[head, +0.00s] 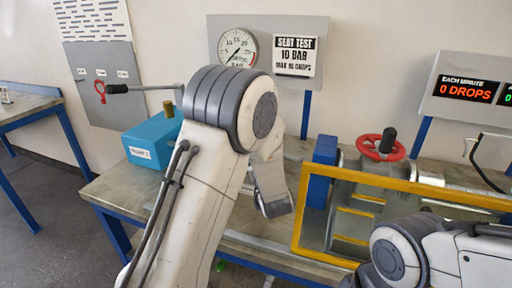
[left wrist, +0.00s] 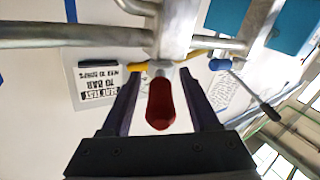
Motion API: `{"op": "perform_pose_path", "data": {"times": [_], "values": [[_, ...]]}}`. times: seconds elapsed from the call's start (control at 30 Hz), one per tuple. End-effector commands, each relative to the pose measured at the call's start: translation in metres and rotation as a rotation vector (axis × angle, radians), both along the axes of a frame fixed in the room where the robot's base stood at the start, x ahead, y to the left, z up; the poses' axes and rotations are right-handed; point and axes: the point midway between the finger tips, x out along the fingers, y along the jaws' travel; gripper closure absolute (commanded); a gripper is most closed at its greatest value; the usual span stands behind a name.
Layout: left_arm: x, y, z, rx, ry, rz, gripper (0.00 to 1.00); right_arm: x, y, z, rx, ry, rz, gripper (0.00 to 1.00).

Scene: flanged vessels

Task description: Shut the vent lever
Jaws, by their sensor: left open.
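The vent lever appears to be the dark red rounded handle (left wrist: 160,105) in the left wrist view. It joins a grey metal fitting (left wrist: 176,32) on a pipe. My left gripper (left wrist: 160,78) is open, with one dark finger on each side of the red handle. Gaps show between the handle and both fingers, so it is not gripped. In the head view my left arm stands in front of the bench and hides its own gripper and the lever. My right arm shows at the lower right; its gripper is out of frame.
A pressure gauge (head: 237,48) and a seat test sign (head: 296,57) are on the back panel. A blue pump (head: 150,143) stands on the bench (head: 112,188) at left. A red handwheel (head: 381,146) and a yellow frame (head: 298,222) are at right.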

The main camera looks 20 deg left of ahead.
Motion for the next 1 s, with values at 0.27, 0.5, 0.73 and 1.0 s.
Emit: {"op": "perform_pose_path", "data": {"times": [0.27, 0.5, 0.73, 1.0], "values": [[-0.047, -0.029, -0.002, 0.000, 0.000, -0.005, 0.39, 0.000, 0.000, -0.012, 0.000, 0.000, 0.000, 1.00], [-0.076, -0.045, -0.001, 0.000, 0.000, -0.002, 0.39, 0.000, 0.000, -0.016, 0.000, 0.000, 0.000, 1.00], [-0.082, -0.048, 0.000, 0.000, -0.001, 0.001, 0.39, 0.000, 0.000, -0.016, 0.000, 0.000, 0.000, 1.00], [-0.081, -0.048, -0.001, -0.005, 0.006, -0.005, 0.92, 0.000, 0.000, -0.016, 0.000, 0.000, 0.000, 1.00]]}}
